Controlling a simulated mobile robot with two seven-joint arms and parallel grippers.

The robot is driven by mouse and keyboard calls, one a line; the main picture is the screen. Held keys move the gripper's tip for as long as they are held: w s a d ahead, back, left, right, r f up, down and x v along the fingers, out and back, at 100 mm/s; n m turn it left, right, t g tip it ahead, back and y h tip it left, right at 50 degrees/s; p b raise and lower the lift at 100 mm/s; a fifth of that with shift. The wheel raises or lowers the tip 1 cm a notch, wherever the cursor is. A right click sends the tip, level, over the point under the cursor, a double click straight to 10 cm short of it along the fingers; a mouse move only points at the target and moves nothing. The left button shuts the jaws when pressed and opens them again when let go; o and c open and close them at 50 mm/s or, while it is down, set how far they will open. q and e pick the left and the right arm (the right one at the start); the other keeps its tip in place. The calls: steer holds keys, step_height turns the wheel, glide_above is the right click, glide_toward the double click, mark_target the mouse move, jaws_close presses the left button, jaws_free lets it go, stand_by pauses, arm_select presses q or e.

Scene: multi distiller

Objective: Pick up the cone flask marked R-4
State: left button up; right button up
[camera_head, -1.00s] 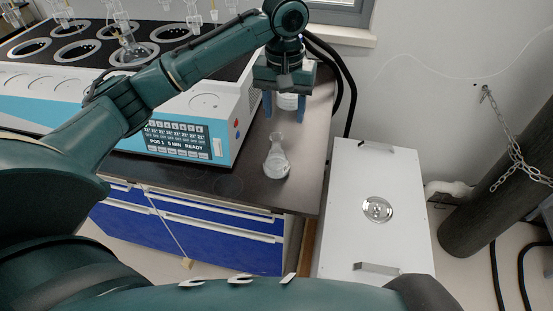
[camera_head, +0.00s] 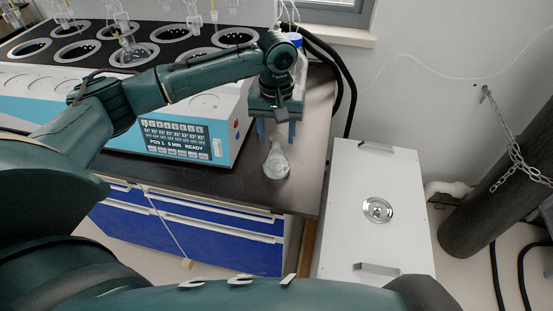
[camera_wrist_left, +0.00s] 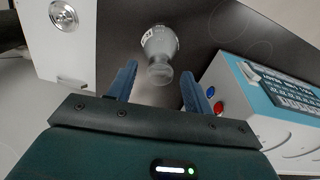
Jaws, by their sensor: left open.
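A clear cone flask (camera_head: 276,160) stands upright on the dark bench top near its front right corner. In the left wrist view the flask's neck lies ahead of the gap between the two blue fingertips (camera_wrist_left: 160,76). I cannot see that either finger touches the glass. My right gripper is not in view.
A multi-place distiller (camera_head: 215,105) with a lit display stands left of the flask. A blue-capped bottle (camera_head: 293,50) is behind my left gripper. A white box (camera_head: 350,215) stands right of the bench (camera_head: 225,183). Bare bench surrounds the flask's front and left.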

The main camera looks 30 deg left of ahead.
mark_target(277, 154)
arm_select(q)
steer(key=shift+f, duration=1.25)
jaws_close()
